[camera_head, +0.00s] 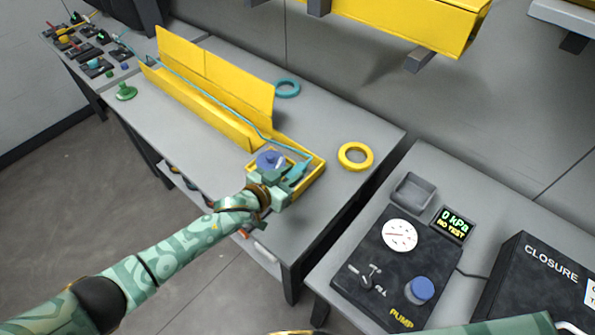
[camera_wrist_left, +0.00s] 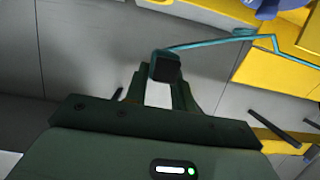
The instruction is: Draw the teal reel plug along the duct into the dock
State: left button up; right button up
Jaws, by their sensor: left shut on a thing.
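The teal reel plug (camera_head: 299,171) is at the near right end of the yellow duct (camera_head: 205,105), held by my left gripper (camera_head: 290,182). In the left wrist view the fingers (camera_wrist_left: 166,88) are closed around a dark block with a teal edge, the plug (camera_wrist_left: 155,66). A teal cable (camera_head: 212,98) runs back from it along the duct; it also shows in the left wrist view (camera_wrist_left: 215,40). A blue round knob (camera_head: 269,160) sits in the yellow end box (camera_head: 318,172), partly hidden by my gripper. I cannot make out the dock for certain. My right gripper is out of view.
A teal ring (camera_head: 287,88) and a yellow ring (camera_head: 355,156) lie on the grey bench (camera_head: 335,125). A green spool-like piece (camera_head: 126,92) stands at the left. A pump panel (camera_head: 385,262) and a closure case (camera_head: 530,285) stand on the right bench.

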pick_arm(q)
jog(key=a+f+b, duration=0.2)
jog(key=a+f, duration=0.1)
jog(key=a, duration=0.1)
jog(key=a+f+b, duration=0.2)
jog(key=a+f, duration=0.1)
jog(key=a, duration=0.1)
jog(key=a+f+b, duration=0.2)
jog(key=a+f, duration=0.1)
jog(key=a, duration=0.1)
jog(key=shift+s+a+f, duration=0.15)
jog(key=shift+a+f, duration=0.05)
jog(key=shift+a, duration=0.15)
jog(key=f+b, duration=0.1)
jog(key=b, duration=0.1)
jog(key=f+b, duration=0.4)
jog(key=b, duration=0.1)
jog(key=shift+s+d, duration=0.2)
jog(key=shift+s, duration=0.1)
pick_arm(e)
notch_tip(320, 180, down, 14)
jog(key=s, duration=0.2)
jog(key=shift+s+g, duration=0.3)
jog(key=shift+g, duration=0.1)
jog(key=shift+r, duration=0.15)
